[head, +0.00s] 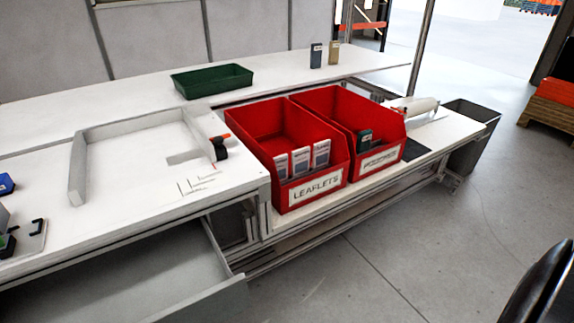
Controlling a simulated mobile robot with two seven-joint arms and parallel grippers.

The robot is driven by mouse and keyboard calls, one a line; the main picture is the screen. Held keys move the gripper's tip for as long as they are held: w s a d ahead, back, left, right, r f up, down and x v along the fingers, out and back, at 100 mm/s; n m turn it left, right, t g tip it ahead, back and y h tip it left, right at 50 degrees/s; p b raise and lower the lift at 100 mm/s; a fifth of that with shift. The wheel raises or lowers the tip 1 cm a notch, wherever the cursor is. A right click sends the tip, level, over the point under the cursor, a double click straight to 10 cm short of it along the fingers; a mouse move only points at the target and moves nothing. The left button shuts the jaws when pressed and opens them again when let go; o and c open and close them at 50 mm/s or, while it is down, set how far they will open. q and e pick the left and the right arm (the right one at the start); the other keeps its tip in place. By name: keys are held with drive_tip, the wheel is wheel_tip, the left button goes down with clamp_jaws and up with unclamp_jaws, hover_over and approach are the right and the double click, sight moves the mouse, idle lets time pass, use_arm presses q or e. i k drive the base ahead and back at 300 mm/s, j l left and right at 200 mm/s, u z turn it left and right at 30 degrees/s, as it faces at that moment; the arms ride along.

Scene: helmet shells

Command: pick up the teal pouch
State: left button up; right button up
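A dark, teal-grey pouch (365,138) with a pale label stands in the front of the right red bin (396,133), whose label is hard to read. Its lower part is hidden by the bin's front wall. On the back shelf stand a slate-blue pouch (316,56) and a tan pouch (334,53), side by side and upright. At this size I cannot tell for sure which of the dark pouches is the teal one. Neither of my grippers shows in the head view.
The left red bin (281,190), labelled LEAFLETS, holds several leaflet packs (301,161). A green tray (190,83) sits on the back shelf (110,103). A white frame (76,177) lies on the left bench. An open drawer (228,297) juts out below. A grey waste bin (484,122) stands right.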

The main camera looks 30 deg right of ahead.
sight(364, 139)
drive_tip(key=z, duration=1.65)
